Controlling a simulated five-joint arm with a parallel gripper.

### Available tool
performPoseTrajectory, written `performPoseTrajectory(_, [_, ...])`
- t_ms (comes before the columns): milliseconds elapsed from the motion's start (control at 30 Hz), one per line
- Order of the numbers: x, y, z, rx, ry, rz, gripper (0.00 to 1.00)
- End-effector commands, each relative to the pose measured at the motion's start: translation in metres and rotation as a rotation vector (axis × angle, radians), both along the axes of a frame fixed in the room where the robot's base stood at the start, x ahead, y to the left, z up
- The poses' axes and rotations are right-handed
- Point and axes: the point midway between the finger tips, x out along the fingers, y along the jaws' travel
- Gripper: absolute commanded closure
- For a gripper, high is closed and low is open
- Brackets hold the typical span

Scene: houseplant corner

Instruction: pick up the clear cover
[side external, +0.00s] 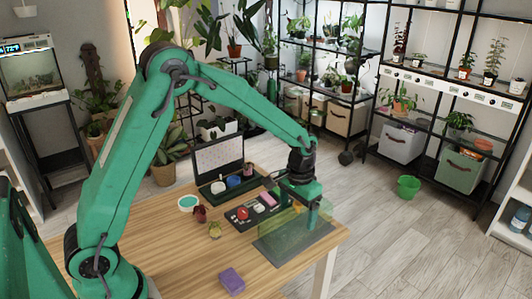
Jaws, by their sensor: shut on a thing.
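The clear cover (272,231) is a see-through, green-tinted box shape at the right end of the wooden table. It is over a dark grey flat base (300,243), part of which shows through it. I cannot tell whether its lower edge touches the base or is slightly above it. My gripper (311,217) points down at the cover's back right part and is shut on it. The fingertips are small and partly lost against the green cover.
A black tray (234,221) with red, white and pink items stands close left of the cover. An open case (218,160) is behind it. A purple block (231,280) lies at the front. The table's right edge is near.

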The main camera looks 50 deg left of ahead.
Motion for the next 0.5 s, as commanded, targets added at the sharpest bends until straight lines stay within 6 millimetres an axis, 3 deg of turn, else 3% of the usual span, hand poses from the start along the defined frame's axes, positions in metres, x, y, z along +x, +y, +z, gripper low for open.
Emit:
performPoseTrajectory(333, [0.001, 0.0, 0.04, -0.001, -0.005, 0.0, 0.42])
performPoseTrajectory(500, [-0.018, -0.025, 0.056, -0.001, -0.003, -0.005, 0.42])
